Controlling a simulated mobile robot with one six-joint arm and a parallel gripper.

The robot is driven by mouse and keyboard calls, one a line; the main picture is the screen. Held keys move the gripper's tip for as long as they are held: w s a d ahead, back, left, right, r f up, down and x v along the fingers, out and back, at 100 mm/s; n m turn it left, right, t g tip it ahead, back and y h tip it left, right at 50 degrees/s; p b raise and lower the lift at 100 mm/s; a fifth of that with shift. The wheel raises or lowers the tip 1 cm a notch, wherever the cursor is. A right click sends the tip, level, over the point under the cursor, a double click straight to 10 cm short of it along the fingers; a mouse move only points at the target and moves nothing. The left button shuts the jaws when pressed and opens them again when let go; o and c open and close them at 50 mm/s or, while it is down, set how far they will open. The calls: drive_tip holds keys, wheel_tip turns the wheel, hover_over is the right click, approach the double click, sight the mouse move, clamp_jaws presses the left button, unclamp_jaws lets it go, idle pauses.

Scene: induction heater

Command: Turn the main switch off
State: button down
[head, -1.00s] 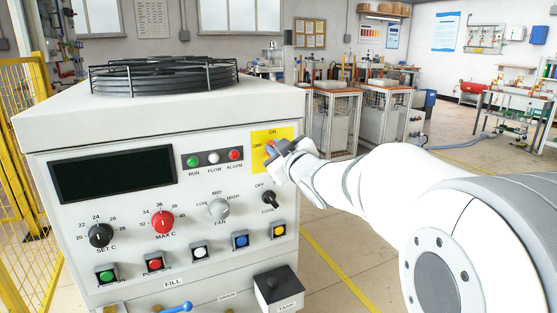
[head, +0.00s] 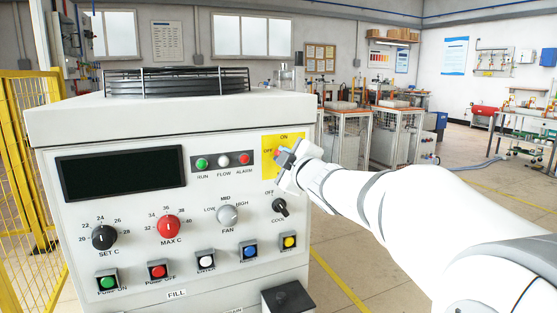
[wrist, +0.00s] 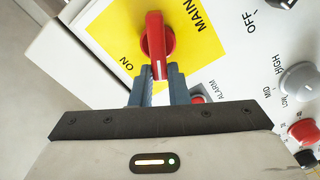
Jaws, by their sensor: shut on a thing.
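The main switch is a red rotary handle (wrist: 155,42) on a yellow plate (wrist: 120,20) in the wrist view. My gripper (wrist: 157,80) is shut on the near end of this handle, one finger on each side. The handle points between the ON label and the side where OFF is printed. In the head view the yellow plate (head: 272,170) is at the upper right of the panel, ON at its top and OFF at its left. My gripper (head: 285,165) covers most of the switch there. OFF is hidden in the wrist view.
The white machine (head: 60,120) carries the RUN, FLOW and ALARM lamps (head: 223,161), the COOL knob (head: 280,208), the FAN knob (head: 227,215) and a row of push buttons below. A yellow fence (head: 22,160) stands at the left. Open floor lies right of the machine.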

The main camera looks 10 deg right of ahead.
idle(0.3)
drive_tip(key=c, duration=1.4)
unclamp_jaws()
drive_tip(key=p+v, duration=0.2)
drive_tip(key=v, duration=0.6)
drive_tip(key=shift+w+a, duration=0.1)
